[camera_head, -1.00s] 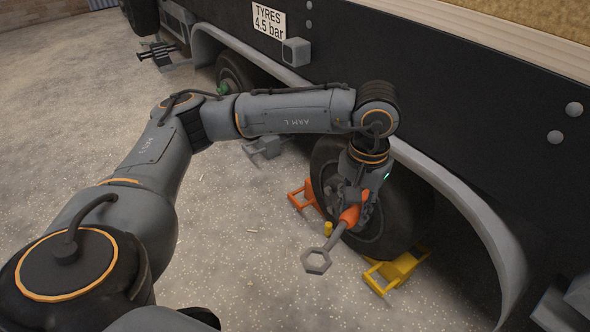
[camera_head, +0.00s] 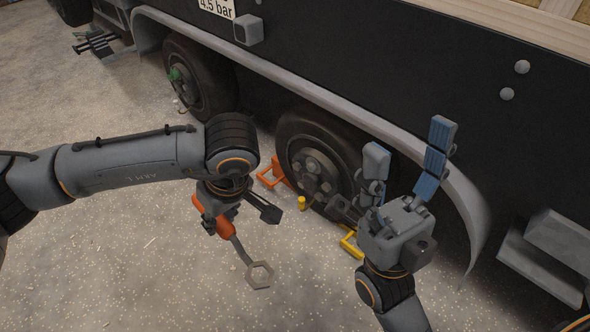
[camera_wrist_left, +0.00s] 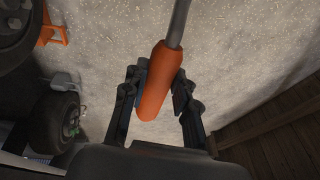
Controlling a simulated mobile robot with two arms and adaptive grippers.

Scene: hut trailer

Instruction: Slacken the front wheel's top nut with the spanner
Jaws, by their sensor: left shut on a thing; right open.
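My left gripper (camera_head: 226,214) is shut on the orange handle of the spanner (camera_head: 260,275). The spanner's grey ring-shaped head hangs down over the floor, apart from the wheel. In the left wrist view the orange handle (camera_wrist_left: 157,85) sits between the fingers (camera_wrist_left: 158,92), and its grey shaft runs out of the top. The front wheel (camera_head: 318,160) stands to the right of my left gripper, with several nuts around its hub; which is the top one is hard to tell. My right gripper (camera_head: 408,165) is open and empty, with its fingers up, in front of the wheel's right side.
An orange chock (camera_head: 272,175) and a yellow chock (camera_head: 350,243) stand by the front wheel. A second wheel (camera_head: 200,75) is further left. The grey mudguard (camera_head: 300,83) arches above. Floor is free at front left.

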